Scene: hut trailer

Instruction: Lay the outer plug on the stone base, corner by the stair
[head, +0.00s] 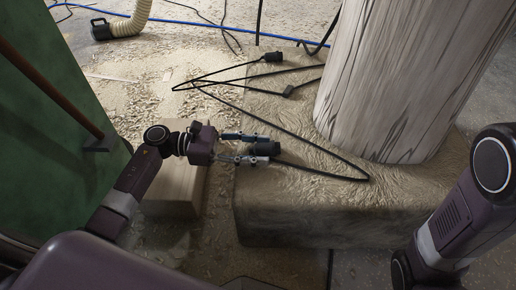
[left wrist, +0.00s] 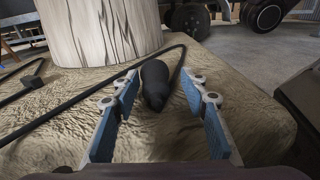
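A black plug (head: 267,148) on a black cable lies on the stone base (head: 300,215), near its front left corner. My left gripper (head: 258,148) is around it, with one finger on each side. In the left wrist view the plug (left wrist: 155,84) sits between the blue finger pads, with a gap on both sides. The fingers (left wrist: 158,88) are spread open. The plug appears to rest on the stone. A second black plug (head: 272,57) lies at the far left part of the base. My right arm shows at the right; its gripper is out of view.
A pale wooden pillar (head: 400,80) stands on the base. A wooden block (head: 172,185) is beside the base, left. A green panel (head: 45,120) with a brown rail is farther left. Black cable (head: 310,155) loops over the stone. A hose (head: 132,20) lies behind.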

